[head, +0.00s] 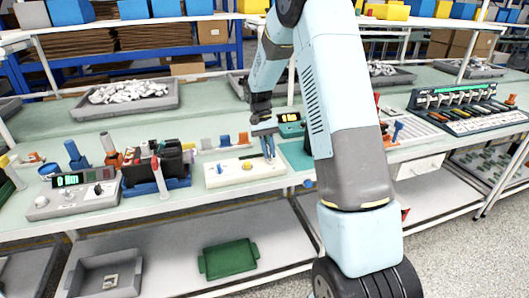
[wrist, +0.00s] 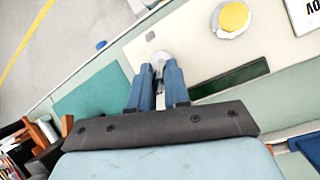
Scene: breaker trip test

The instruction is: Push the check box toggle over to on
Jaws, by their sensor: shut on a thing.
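The check box (head: 222,180) is a cream-white flat box near the front edge of the bench in the head view. It also fills the upper middle of the wrist view (wrist: 195,42). A yellow button (wrist: 234,16) sits on its top. The toggle (wrist: 159,60) is a small silver lever near one end of the box, between my fingertips. My gripper (head: 269,155) reaches down over the right end of the box. Its blue fingers (wrist: 158,84) are shut on the toggle, which is largely hidden between them. I cannot tell which way the toggle leans.
A grey power unit (head: 75,195) with a green display and a black device in a blue tray (head: 158,182) stand to the left. A teal mat (head: 297,155) lies to the right. A tray of white parts (head: 128,96) stands behind.

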